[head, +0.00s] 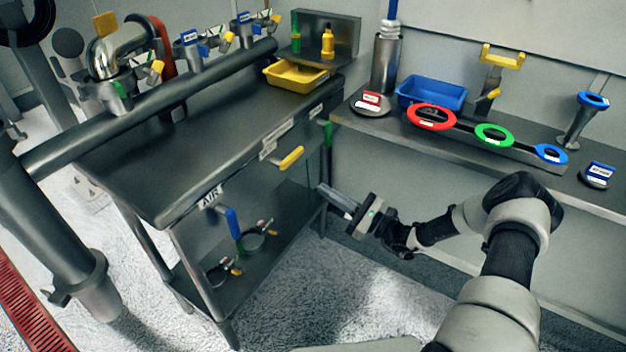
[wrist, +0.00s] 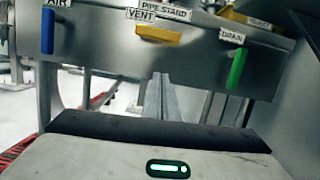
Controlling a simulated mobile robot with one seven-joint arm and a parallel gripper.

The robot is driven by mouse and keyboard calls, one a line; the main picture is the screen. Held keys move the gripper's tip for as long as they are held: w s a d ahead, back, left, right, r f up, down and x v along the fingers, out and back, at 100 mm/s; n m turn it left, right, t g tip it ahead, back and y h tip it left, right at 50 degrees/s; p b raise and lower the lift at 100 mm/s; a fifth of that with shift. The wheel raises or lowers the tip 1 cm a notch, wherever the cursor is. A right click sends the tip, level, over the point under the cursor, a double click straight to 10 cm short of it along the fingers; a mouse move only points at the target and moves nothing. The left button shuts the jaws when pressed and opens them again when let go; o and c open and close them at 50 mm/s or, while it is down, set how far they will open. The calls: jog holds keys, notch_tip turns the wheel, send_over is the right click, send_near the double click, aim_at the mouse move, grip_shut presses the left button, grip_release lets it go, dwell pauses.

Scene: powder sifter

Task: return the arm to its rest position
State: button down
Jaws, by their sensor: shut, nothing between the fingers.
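My gripper (head: 338,197) is at the end of my arm in the middle of the head view, held in front of the corner between the steel table (head: 200,135) and the back bench (head: 450,138). Its fingers are together and hold nothing. They point left toward the table's front panel. In the wrist view the closed fingers (wrist: 160,98) show at the centre, below the panel's yellow handle (wrist: 160,33). My arm reaches in from the lower right and is bent at the elbow.
The table's panel carries a blue AIR handle (head: 233,223), a yellow handle (head: 291,158) and a green handle (wrist: 237,68). A yellow tray (head: 297,85) stands on the table. A blue bin (head: 431,92) and coloured rings stand on the bench. The floor (head: 375,300) below is clear.

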jog(key=shift+v, duration=0.95)
jog(key=s+a+r+n+g+h, duration=0.3)
jog(key=s+a+r+n+g, duration=0.1)
jog(key=s+r+n+g, duration=0.35)
jog(key=s+a+r+n+g+h, duration=0.3)
jog(key=s+a+r+n+g, duration=0.1)
jog(key=s+r+n+g, duration=0.3)
jog(key=s+d+r+n+t+h, duration=0.4)
jog(key=s+d+r+n+h, duration=0.1)
jog(key=s+r, duration=0.3)
jog(key=s+d+r+n+t+h, duration=0.4)
jog(key=s+d+r+n+h, duration=0.15)
jog(key=s+r, duration=0.3)
notch_tip(320, 180, up, 24)
jog(key=p, duration=2.5)
jog(key=shift+a+r, duration=0.2)
jog(key=shift+r, duration=0.05)
